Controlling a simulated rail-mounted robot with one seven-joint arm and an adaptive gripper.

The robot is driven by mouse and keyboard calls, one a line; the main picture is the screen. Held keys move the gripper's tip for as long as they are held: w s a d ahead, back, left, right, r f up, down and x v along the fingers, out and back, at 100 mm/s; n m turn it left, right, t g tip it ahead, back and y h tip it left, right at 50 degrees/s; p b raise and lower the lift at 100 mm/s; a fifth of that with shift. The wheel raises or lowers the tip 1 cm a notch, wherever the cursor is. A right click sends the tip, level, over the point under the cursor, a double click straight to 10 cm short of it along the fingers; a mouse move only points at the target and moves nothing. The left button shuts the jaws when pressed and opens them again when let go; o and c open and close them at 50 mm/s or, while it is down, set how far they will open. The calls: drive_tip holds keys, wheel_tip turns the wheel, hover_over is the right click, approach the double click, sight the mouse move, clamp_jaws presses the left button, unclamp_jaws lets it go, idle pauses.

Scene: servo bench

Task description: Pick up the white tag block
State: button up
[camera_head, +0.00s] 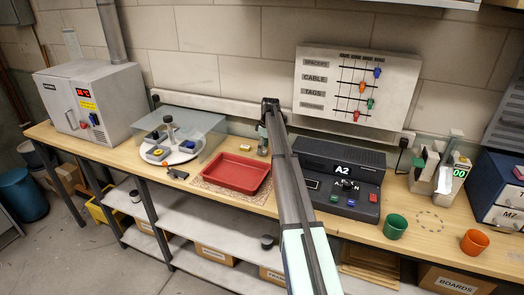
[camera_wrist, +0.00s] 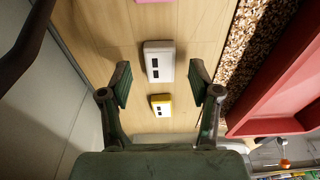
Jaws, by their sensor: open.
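In the wrist view the white tag block (camera_wrist: 158,60) lies on the wooden bench top, with two dark square marks on its face. My gripper (camera_wrist: 160,78) is open, with one finger on each side in the picture and the white block between and slightly beyond the fingertips. Nothing is held. A yellow-edged block (camera_wrist: 161,105) with similar dark marks lies just below the white one, closer to the palm. In the head view my gripper (camera_head: 263,146) hangs small at the end of my arm. I cannot make out the white block there.
A pink piece (camera_wrist: 152,1) shows at the top edge of the wrist view. A red tray (camera_head: 237,173) stands on a speckled mat (camera_head: 205,187), on the right in the wrist view. A dark console (camera_head: 358,203) stands right of my arm, with green (camera_head: 395,227) and orange cups beyond.

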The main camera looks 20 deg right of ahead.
drive_tip(key=shift+a+f, duration=0.1)
drive_tip(key=shift+f, duration=0.45)
drive_tip(key=c, duration=0.9)
drive_tip(key=shift+c, duration=0.2)
drive_tip(key=shift+r, duration=0.1)
